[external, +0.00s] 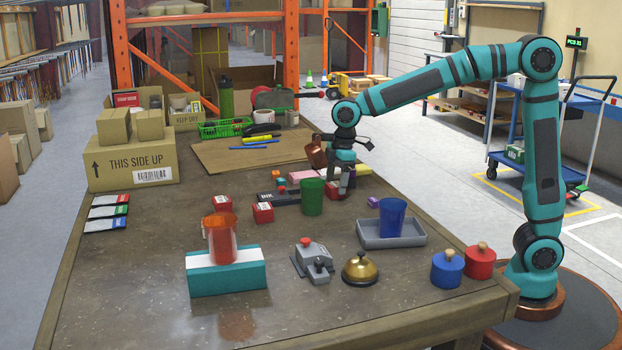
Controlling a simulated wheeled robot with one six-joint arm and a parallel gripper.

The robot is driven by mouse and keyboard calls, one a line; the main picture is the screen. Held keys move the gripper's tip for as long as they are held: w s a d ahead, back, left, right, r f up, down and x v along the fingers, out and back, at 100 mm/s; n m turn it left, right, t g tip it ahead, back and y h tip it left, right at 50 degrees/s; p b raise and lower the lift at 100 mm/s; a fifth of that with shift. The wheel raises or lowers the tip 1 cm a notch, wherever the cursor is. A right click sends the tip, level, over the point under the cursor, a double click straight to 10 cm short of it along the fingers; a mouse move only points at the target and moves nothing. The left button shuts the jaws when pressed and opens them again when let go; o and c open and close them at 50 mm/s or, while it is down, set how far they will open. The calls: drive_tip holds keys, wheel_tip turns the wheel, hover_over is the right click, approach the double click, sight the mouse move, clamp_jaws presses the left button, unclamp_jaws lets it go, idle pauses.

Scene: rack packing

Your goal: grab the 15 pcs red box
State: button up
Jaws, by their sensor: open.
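Three small red boxes with pale labels are on the table. One red box (222,203) is at the left, another red box (262,212) is just right of it, and a third red box (332,191) is beside my gripper. The labels are too small to read, so I cannot tell which is the 15 pcs one. My gripper (343,191) points down, open, low over the table behind the green cup. The third box is close to its fingers; whether it lies between them or beside them I cannot tell.
A green cup (312,197) stands just in front of my gripper. A blue cup (392,217) stands in a grey tray (380,241) to the right. A pink block (304,176) and a copper-coloured vessel (317,153) are close by.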

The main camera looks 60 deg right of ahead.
drive_tip(key=shift+w+a+f, duration=0.1)
drive_tip(key=shift+f, duration=0.85)
drive_tip(key=c, duration=1.1)
drive_tip(key=shift+r, duration=0.15)
